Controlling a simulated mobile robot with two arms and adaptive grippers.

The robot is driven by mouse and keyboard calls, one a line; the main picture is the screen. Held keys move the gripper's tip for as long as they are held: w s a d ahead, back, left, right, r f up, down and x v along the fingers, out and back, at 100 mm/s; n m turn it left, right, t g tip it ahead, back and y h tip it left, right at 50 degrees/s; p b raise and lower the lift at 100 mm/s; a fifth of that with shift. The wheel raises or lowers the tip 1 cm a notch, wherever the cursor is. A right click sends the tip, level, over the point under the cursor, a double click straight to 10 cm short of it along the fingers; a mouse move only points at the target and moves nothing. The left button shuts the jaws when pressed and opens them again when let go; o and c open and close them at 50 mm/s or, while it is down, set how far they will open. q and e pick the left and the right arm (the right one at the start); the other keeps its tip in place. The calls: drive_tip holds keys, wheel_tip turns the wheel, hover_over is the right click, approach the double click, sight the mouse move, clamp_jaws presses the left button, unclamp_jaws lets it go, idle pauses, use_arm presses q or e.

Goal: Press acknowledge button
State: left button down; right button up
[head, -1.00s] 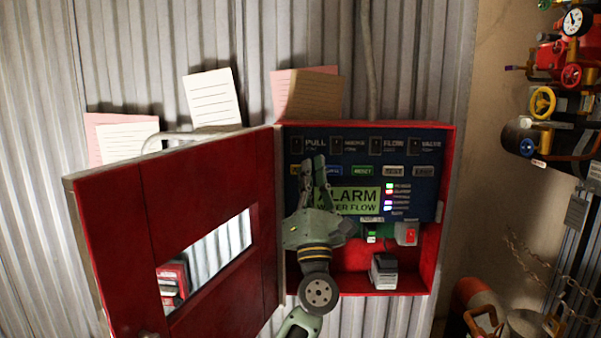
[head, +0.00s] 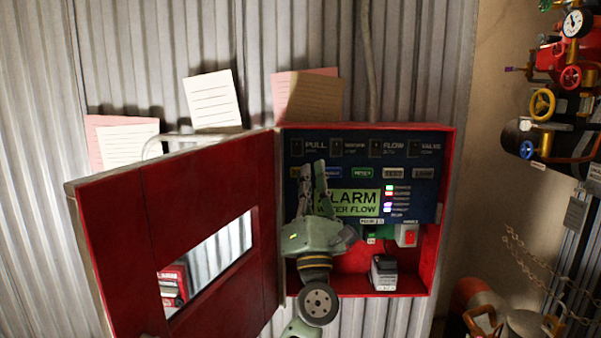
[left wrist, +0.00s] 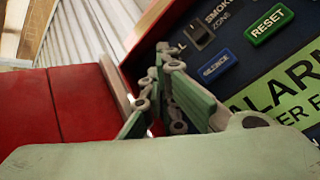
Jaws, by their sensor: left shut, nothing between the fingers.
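The alarm panel (head: 425,205) is a dark blue face inside an open red cabinet. A row of coloured buttons crosses it above the lit "ALARM WATER FLOW" display (head: 352,203). My left gripper (head: 313,167) is shut and empty, pointing up in front of the panel's left part. Contact with a button cannot be told. My right gripper is not in view.
The red cabinet door (head: 110,220) stands open to the left, close beside my left gripper. A grey device (head: 384,272) sits on the cabinet floor, below a red switch (head: 407,235). Pipes, gauges and valves (head: 543,103) are at the far right.

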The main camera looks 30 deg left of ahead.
use_arm(q)
drive_tip(key=s, duration=0.1)
drive_tip(key=s+d+p, duration=0.1)
drive_tip(key=s, duration=0.1)
drive_tip(key=s+d, duration=0.1)
drive_tip(key=shift+s+d+p, duration=0.1)
drive_tip(key=shift+s+p, duration=0.15)
drive_tip(key=shift+p, duration=0.15)
drive_tip(key=shift+f, duration=0.15)
idle(0.7)
